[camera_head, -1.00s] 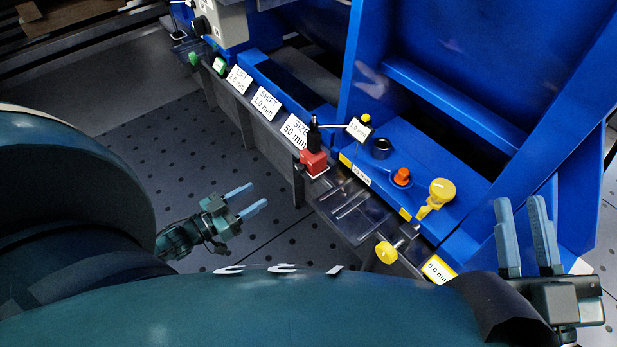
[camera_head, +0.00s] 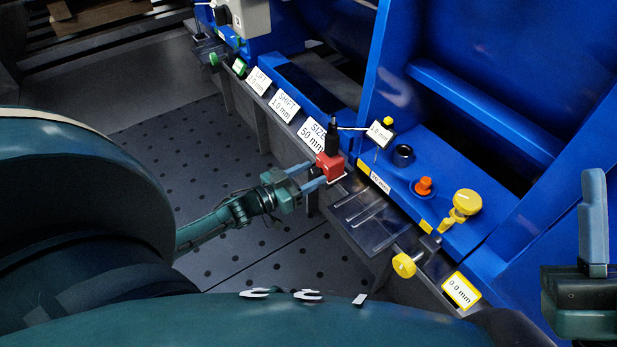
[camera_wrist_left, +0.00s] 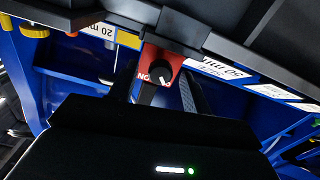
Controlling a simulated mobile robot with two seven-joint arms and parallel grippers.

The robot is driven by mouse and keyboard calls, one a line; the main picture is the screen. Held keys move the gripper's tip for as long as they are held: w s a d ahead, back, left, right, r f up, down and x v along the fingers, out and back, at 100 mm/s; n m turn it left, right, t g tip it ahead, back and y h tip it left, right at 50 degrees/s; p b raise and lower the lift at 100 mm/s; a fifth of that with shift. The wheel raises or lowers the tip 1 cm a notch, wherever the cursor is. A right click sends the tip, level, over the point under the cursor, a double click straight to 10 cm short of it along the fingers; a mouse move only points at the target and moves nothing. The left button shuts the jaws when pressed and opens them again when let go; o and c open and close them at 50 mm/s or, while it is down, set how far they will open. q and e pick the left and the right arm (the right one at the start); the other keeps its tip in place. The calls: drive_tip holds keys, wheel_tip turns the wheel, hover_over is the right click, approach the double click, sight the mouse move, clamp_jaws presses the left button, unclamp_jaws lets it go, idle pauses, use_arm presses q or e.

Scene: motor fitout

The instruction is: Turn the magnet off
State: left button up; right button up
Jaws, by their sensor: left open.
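The magnet is a red block (camera_head: 330,167) on the dark rail, with a black post rising from it. In the left wrist view its red face (camera_wrist_left: 173,56) carries a black knob (camera_wrist_left: 161,72) and lettering that reads "ON" or begins so. My left gripper (camera_head: 315,175) is at the near side of the red block with its fingers open. In the left wrist view the fingers lie on either side of the knob; I cannot tell whether they touch it. My right gripper (camera_head: 593,222) is partly in view at the right edge, away from the magnet.
A thin arm from the post carries a small dial (camera_head: 380,134). A yellow knob (camera_head: 467,202), an orange button (camera_head: 424,186) and a black ring (camera_head: 403,154) stand on the blue frame. Another yellow knob (camera_head: 404,265) is at the near rail. Labels line the rail.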

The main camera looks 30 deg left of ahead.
use_arm(q)
drive_tip(key=shift+c, duration=0.2)
drive_tip(key=c, duration=1)
drive_tip(key=shift+o, duration=0.2)
